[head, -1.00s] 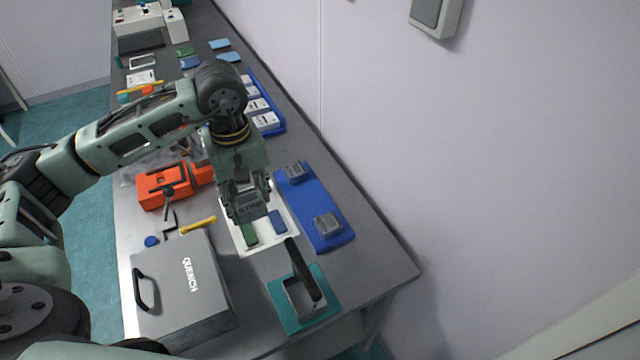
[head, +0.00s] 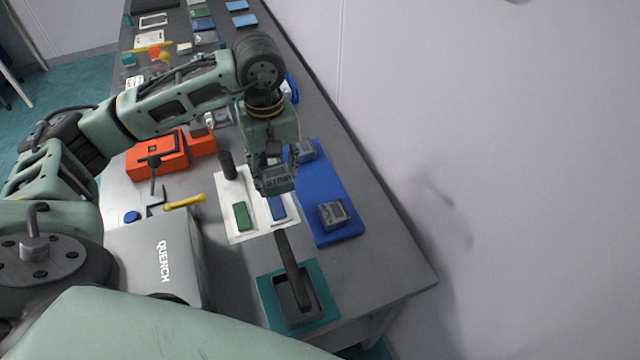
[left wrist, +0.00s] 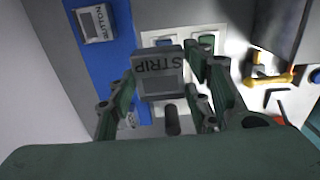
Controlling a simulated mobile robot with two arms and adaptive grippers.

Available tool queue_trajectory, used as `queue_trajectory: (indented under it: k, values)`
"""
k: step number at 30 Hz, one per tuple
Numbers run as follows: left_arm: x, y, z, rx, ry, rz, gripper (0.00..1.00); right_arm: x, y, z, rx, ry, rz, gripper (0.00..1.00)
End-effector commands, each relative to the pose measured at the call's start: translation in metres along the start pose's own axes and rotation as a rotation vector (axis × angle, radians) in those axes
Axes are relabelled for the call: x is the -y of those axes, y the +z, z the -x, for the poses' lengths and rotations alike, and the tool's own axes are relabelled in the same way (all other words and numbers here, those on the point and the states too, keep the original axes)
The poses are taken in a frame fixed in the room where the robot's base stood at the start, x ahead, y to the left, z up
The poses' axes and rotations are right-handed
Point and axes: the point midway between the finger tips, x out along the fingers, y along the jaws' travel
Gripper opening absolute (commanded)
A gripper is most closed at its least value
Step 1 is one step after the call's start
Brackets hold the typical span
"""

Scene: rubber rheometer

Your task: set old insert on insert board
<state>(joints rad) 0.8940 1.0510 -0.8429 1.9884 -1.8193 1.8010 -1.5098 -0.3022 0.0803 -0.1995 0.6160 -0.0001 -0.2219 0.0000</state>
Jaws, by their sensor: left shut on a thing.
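My left gripper (head: 276,180) is shut on a grey block marked STRIP (head: 278,181), the old insert. The block also shows between the fingers in the left wrist view (left wrist: 158,75). The gripper holds it above the far right part of the white tray, near the left edge of the blue insert board (head: 345,188). On the board, a grey insert (head: 333,214) sits at the near end; the left wrist view shows it marked BUTTON (left wrist: 95,23). Another grey insert (head: 307,149) at the far end is partly hidden by the gripper. My right gripper is not in view.
The white tray (head: 236,190) holds a green block (head: 242,216), a blue block (head: 278,208) and a dark cylinder (head: 227,165). Nearer are a teal mat with a dark holder (head: 297,297) and the grey QUENCH box (head: 150,258). Orange blocks (head: 155,160) lie left. A wall borders the right.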

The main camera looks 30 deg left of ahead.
Motion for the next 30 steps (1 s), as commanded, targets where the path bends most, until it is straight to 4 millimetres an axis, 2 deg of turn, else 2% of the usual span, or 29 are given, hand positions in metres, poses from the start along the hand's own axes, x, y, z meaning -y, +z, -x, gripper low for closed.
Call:
queue_trajectory:
  k: [2, 9, 15, 23, 30]
  values:
    - [-0.015, -0.001, -0.003, 0.005, 0.002, -0.002, 0.09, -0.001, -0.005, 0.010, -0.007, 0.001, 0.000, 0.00]
    - [-0.067, -0.011, -0.035, 0.005, 0.000, -0.001, 0.09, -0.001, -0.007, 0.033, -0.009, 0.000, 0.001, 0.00]
    - [-0.097, -0.019, -0.055, 0.003, 0.000, 0.001, 0.09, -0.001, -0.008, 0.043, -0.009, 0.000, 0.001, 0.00]
    - [-0.108, -0.021, -0.070, 0.003, -0.003, 0.001, 0.09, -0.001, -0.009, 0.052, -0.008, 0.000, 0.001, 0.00]
    - [-0.107, -0.022, -0.101, 0.002, -0.001, 0.000, 0.09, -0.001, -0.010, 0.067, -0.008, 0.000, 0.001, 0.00]
